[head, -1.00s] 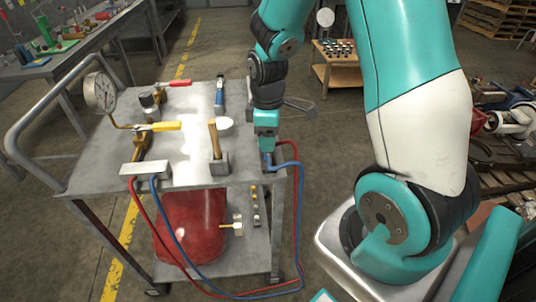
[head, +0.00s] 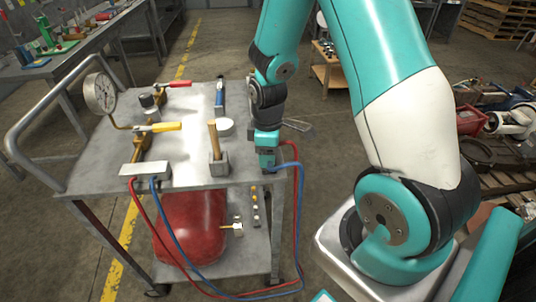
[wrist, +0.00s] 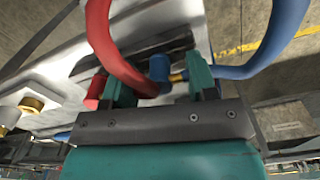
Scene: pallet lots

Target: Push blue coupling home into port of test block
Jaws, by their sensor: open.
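My gripper (head: 268,170) is low at the right front corner of the cart top in the head view. In the wrist view its two teal fingers (wrist: 160,82) stand apart, with the blue coupling (wrist: 159,68) between their tips. I cannot tell whether either finger touches it. The blue hose (wrist: 285,35) reaches the coupling from the right, past a brass-coloured end. The red coupling (wrist: 96,92) lies beside the left finger, and the red hose (wrist: 103,40) arches in front. The test block and its port are not clearly visible, so I cannot tell how the coupling sits.
A red tank (head: 188,228) is underneath.

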